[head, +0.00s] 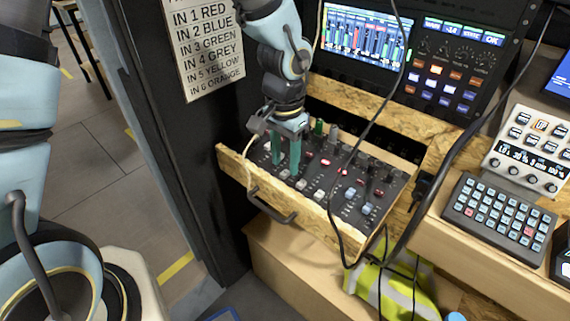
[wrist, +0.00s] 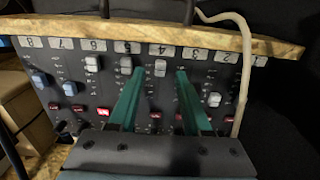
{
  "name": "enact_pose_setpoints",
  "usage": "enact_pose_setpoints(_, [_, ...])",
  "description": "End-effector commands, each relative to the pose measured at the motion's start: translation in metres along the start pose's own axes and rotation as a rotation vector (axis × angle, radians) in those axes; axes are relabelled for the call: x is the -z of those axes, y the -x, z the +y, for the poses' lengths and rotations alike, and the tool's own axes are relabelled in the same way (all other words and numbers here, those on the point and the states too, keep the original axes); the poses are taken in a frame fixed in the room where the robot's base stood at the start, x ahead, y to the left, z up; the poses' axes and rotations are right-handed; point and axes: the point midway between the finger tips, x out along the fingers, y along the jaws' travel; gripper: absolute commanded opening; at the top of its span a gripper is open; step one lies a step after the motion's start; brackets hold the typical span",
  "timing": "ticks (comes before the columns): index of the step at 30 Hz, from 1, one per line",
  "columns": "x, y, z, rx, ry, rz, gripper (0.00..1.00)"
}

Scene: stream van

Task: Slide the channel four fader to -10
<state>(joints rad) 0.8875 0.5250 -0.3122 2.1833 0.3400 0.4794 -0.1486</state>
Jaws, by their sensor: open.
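The mixer (head: 330,207) lies in the pulled-out wooden drawer, with numbered channel labels along its near edge. In the head view my gripper (head: 286,168) is over the left part of the mixer. The scale marks are too small to read.
The channel five cap (wrist: 127,62) is close beside the left finger in the wrist view. The channel two cap (wrist: 214,99) is right of the fingers. A pale cable (wrist: 242,75) runs down at right. The drawer's wooden rim (wrist: 200,35) rises beyond the labels.

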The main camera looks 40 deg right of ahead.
Motion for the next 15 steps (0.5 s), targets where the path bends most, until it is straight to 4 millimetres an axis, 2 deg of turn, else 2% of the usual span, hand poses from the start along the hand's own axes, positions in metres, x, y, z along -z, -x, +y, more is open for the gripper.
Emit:
enact_pose_setpoints(6, [0.0,-0.02,0.0,0.0,0.0,0.0,0.49])
enact_pose_setpoints(15, [0.0,-0.022,0.0,0.0,0.001,0.001,0.49])
